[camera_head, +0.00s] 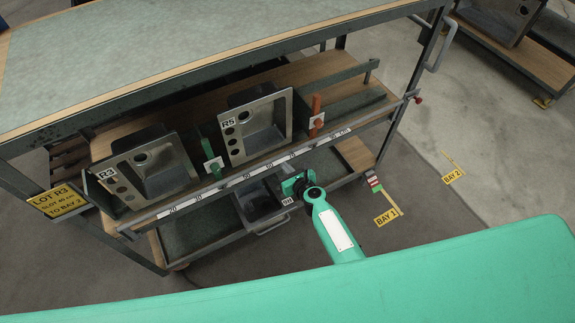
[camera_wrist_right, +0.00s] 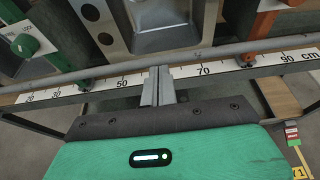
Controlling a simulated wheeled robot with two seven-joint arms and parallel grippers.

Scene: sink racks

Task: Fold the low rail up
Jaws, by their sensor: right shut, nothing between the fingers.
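The low rail (camera_head: 206,189) is a long grey bar along the front edge of the middle shelf, just above a white cm scale (camera_head: 245,179). It also crosses the wrist view (camera_wrist_right: 95,73). A red knob (camera_head: 418,99) is at its right end. My right gripper (camera_head: 296,185) is in front of the rail, right of the middle. In the wrist view its fingers (camera_wrist_right: 157,72) are together and empty, with their tips at the rail between the 50 and 70 marks. I cannot tell whether they touch it. My left gripper is not in view.
Sinks R3 (camera_head: 160,172) and R5 (camera_head: 262,131) stand tilted behind the rail. A green post (camera_head: 210,148) and an orange post (camera_head: 316,110) stand beside them. A dark bin (camera_head: 258,204) is below. The worktop (camera_head: 190,45) overhangs above.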

